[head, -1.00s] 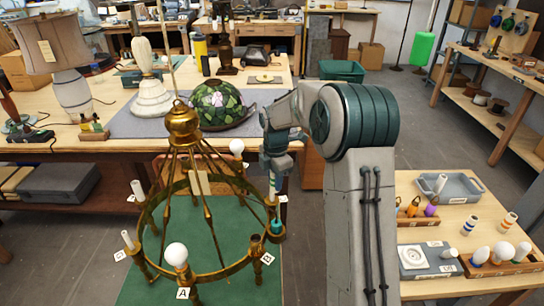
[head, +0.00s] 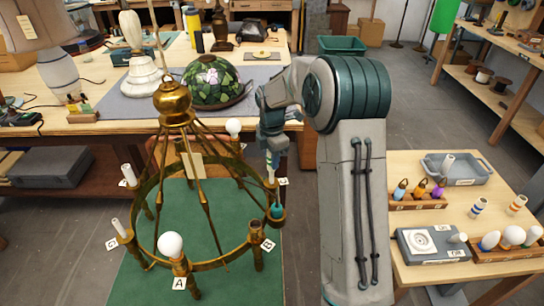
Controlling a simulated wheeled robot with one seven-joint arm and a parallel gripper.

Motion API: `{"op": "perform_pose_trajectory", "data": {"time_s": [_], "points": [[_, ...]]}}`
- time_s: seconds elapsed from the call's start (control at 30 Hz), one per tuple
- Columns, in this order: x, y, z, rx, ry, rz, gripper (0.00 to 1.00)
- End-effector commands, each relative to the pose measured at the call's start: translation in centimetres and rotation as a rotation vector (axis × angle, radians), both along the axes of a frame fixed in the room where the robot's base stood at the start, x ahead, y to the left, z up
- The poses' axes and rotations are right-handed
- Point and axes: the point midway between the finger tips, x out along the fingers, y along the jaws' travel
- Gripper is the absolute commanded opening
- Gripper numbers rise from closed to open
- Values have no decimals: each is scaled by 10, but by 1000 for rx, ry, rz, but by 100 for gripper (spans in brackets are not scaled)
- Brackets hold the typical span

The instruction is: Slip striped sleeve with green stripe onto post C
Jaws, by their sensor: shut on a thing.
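My gripper (head: 272,146) points down at the right side of the brass chandelier ring (head: 204,266). It is shut on a small pale sleeve (head: 271,166), whose stripe is too small to read clearly. The sleeve is upright, just above or at the ring by the tag marked C (head: 283,181). The post under it is mostly hidden, and I cannot tell whether the sleeve is around it. A teal piece (head: 277,210) sits in a brass cup just below and in front of it.
Post B (head: 258,241) stands bare at the ring's front right. A white bulb (head: 171,244) is at A, another bulb (head: 233,126) at the back. The right table (head: 408,215) holds two striped sleeves (head: 478,207), bulbs and a grey tray (head: 456,174).

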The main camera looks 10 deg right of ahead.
Motion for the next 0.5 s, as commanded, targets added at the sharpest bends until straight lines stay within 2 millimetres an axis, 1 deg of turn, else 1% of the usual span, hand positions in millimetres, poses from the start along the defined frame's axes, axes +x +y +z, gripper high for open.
{"op": "perform_pose_trajectory", "data": {"time_s": [0.03, 0.5], "points": [[0, 0, -8, 0, 1, 1, 3], [0, 1, -45, 0, 0, 3, 3]]}}
